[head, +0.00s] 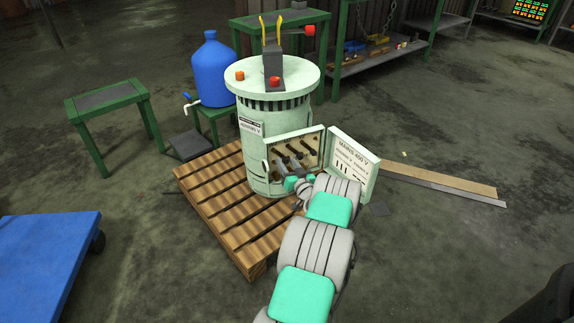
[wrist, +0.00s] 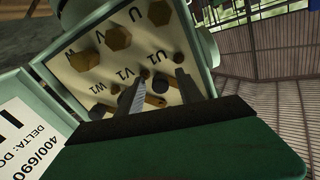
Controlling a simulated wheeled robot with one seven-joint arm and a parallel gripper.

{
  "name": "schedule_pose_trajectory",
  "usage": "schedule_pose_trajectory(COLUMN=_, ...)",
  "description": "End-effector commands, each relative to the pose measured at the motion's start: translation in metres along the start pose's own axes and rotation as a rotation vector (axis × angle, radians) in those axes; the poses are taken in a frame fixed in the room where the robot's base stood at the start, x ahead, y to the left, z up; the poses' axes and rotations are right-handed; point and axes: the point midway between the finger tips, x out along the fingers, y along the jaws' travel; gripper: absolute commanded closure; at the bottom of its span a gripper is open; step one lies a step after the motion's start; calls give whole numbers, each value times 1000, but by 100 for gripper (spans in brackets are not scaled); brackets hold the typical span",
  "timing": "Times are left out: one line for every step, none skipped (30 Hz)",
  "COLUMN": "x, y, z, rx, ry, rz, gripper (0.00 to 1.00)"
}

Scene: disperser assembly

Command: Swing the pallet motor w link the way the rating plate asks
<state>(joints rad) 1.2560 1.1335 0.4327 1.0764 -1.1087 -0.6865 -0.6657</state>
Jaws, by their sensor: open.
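The pallet motor (head: 248,160) is a pale green upright cylinder on a wooden pallet (head: 215,205). Its terminal box (head: 296,150) is open; the box also shows in the wrist view (wrist: 70,100). In the wrist view brass posts stand by the letters U, V and W, above the marks U1, V1 and W1. Brass links lie lower down: one (wrist: 153,99) between my fingers, another (wrist: 102,111) left of them. I cannot tell which is the W link. My gripper (wrist: 158,78) is open, its fingers reaching into the box. Contact with a link cannot be told.
The open door (head: 353,163) reads "MAINS 400 V"; in the wrist view its plate (wrist: 20,130) shows "400/690" and "DELTA: DO", cut off. A label plate (head: 250,127) is on the motor's side. A blue jug (head: 211,70) and green table (head: 108,98) stand left; planks (head: 438,180) lie right.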

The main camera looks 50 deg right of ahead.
Motion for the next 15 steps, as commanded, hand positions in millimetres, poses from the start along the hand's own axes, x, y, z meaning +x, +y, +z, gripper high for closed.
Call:
schedule_pose_trajectory(x=0, y=0, z=0, rx=0, ry=0, rz=0, gripper=57)
schedule_pose_trajectory(x=0, y=0, z=0, rx=0, ry=0, rz=0, gripper=58)
schedule_pose_trajectory(x=0, y=0, z=0, rx=0, ry=0, rz=0, gripper=62)
schedule_pose_trajectory(x=0, y=0, z=0, rx=0, ry=0, rz=0, gripper=64)
schedule_pose_trajectory(x=0, y=0, z=0, rx=0, ry=0, rz=0, gripper=66)
schedule_pose_trajectory(x=0, y=0, z=0, rx=0, ry=-1, rz=0, gripper=70)
schedule_pose_trajectory(x=0, y=0, z=0, rx=0, ry=0, rz=0, gripper=72)
schedule_pose_trajectory(x=0, y=0, z=0, rx=0, ry=-1, rz=0, gripper=75)
schedule_pose_trajectory(x=0, y=0, z=0, rx=0, ry=-1, rz=0, gripper=78)
schedule_pose_trajectory(x=0, y=0, z=0, rx=0, ry=-1, rz=0, gripper=80)
schedule_pose_trajectory(x=0, y=0, z=0, rx=0, ry=-1, rz=0, gripper=83)
schedule_pose_trajectory(x=0, y=0, z=0, rx=0, ry=-1, rz=-1, gripper=86)
schedule_pose_trajectory(x=0, y=0, z=0, rx=0, ry=-1, rz=-1, gripper=89)
schedule_pose_trajectory(x=0, y=0, z=0, rx=0, ry=-1, rz=-1, gripper=91)
schedule_pose_trajectory(x=0, y=0, z=0, rx=0, ry=-1, rz=-1, gripper=94)
